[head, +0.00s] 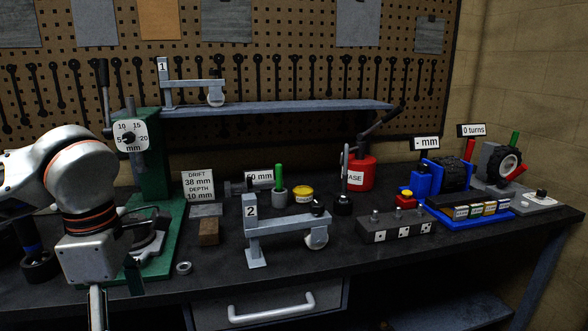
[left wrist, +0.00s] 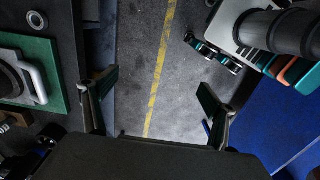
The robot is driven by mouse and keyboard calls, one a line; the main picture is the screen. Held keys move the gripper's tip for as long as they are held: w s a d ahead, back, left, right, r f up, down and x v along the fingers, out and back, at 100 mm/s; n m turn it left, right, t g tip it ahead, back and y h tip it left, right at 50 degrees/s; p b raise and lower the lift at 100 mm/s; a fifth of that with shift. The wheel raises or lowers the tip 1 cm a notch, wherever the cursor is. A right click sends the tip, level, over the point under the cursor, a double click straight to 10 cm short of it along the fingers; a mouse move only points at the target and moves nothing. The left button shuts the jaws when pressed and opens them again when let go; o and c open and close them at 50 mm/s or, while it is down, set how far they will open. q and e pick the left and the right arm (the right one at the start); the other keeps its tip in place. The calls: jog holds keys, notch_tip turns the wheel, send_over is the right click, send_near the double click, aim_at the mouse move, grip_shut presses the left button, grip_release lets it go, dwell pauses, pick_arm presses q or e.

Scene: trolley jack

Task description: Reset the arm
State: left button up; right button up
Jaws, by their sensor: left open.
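My left arm comes in from the left in the head view, its wrist in front of the green press (head: 152,165). My left gripper (head: 115,292) hangs down at the lower edge of that view, partly cut off. In the left wrist view my left gripper (left wrist: 155,100) has its two fingers wide apart, with nothing between them. Below the gap lies bare grey floor with a yellow line (left wrist: 160,70). The press's green base (left wrist: 45,60) is off to the left there, clear of the fingers. My right gripper is not seen.
A metal ring (head: 183,268) lies near the front edge. Jack 1 (head: 190,90) stands on the shelf.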

pick_arm(q)
jog(key=s+d+f+m+g+h, duration=0.1)
jog(key=s+d+f+g+h, duration=0.25)
jog(key=d, duration=0.65)
jog(key=s+d+f+g+h, duration=0.2)
jog(key=s+d+h, duration=0.25)
jog(key=d, duration=0.55)
jog(key=w+d+r+n+t+h, duration=0.2)
jog(key=w+d+r+n+h, duration=0.1)
jog(key=d+r+n+h, duration=0.8)
jog(key=w+a+f+n+t+y, duration=0.2)
jog(key=w+a+f+n+t, duration=0.4)
jog(key=n+t, duration=0.45)
jog(key=w+a+f+n+t+y, duration=0.2)
jog(key=w+a+f+n+t, duration=0.3)
jog(key=f+n+t, duration=0.55)
jog(key=a+f+n+y, duration=0.4)
jog(key=f+n+y, duration=0.2)
jog(key=f+n, duration=0.25)
jog(key=s+a+f+n+g+y, duration=0.3)
jog(key=s+a+f, duration=0.2)
jog(key=f, duration=0.6)
jog(key=s+a+f+n+g+y, duration=0.3)
jog(key=s+f, duration=0.6)
jog(key=f, duration=0.3)
jog(key=shift+a+n+g+y, duration=0.3)
jog(key=shift+a+n+g, duration=0.15)
jog(key=shift+a+n, duration=0.35)
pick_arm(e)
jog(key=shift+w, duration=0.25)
